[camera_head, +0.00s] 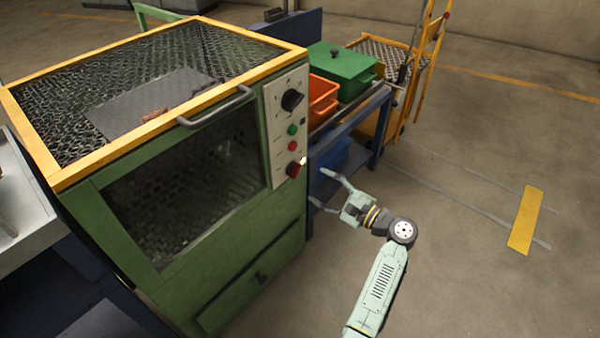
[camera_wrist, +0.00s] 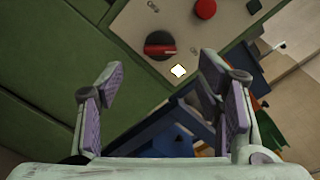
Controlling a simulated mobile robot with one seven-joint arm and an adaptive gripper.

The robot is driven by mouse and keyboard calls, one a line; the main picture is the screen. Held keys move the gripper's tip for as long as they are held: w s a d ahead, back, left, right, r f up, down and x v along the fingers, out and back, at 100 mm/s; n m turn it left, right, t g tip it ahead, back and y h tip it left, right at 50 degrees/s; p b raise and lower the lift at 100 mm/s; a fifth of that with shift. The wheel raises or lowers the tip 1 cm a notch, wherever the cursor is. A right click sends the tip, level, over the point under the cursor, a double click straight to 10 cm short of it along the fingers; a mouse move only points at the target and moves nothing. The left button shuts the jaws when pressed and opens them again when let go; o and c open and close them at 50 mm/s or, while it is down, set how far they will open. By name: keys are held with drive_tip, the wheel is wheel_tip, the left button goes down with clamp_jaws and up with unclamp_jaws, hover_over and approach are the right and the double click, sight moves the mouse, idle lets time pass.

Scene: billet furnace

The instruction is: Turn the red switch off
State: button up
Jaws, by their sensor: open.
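The red switch (camera_head: 293,168) is a rotary knob low on the pale control panel (camera_head: 281,101) at the right of the green furnace's front. In the wrist view the red switch (camera_wrist: 160,45) shows as a dark round knob with a red bar, ahead of and between my fingers. A small bright light (camera_wrist: 178,71) glows beside it. My gripper (camera_head: 331,192) is open and empty, to the right of the panel and lower in the picture, apart from the switch. In the wrist view my gripper (camera_wrist: 164,85) shows both fingers spread wide, touching nothing.
Above the switch are a red button (camera_head: 292,146), a green button (camera_head: 292,130) and a black dial (camera_head: 292,100). A handle (camera_head: 217,108) sticks out from the furnace (camera_head: 240,268). A blue rack (camera_head: 366,125) with an orange bin (camera_head: 321,97) and a green box (camera_head: 343,70) stands behind. Floor at right is clear.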

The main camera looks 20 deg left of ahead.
sight(298, 172)
drive_tip(key=p+x, duration=0.1)
drive_tip(key=x, duration=0.7)
drive_tip(key=shift+w+a, duration=0.1)
drive_tip(key=shift+a, duration=0.2)
drive_tip(key=shift+c, duration=0.5)
drive_tip(key=c, duration=1.1)
